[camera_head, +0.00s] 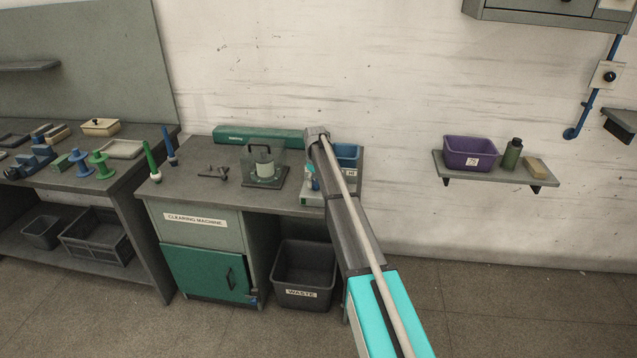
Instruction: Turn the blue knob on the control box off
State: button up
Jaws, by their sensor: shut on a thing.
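The control box (312,199) is a small pale box at the right end of the grey workbench, partly covered by my arm. My gripper (314,184) reaches down to its top from the end of my arm and is shut. A small spot of blue shows at the fingertips, where the blue knob is. The knob is mostly hidden by the gripper and arm, so its turned position cannot be read.
A blue bin (347,152) stands just behind my arm. A clear-covered device (265,172) and a long green case (258,135) are on the workbench (215,195). A waste bin (305,273) stands below. A wall shelf with a purple bin (468,150) is at right.

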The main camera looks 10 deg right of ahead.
jog(key=shift+s+n, duration=0.2)
jog(key=shift+n, duration=0.1)
jog(key=o, duration=1.1)
jog(key=shift+a, duration=0.1)
jog(key=shift+c, duration=0.2)
jog(key=shift+o, duration=0.4)
jog(key=shift+w, duration=0.1)
jog(key=shift+r, duration=0.15)
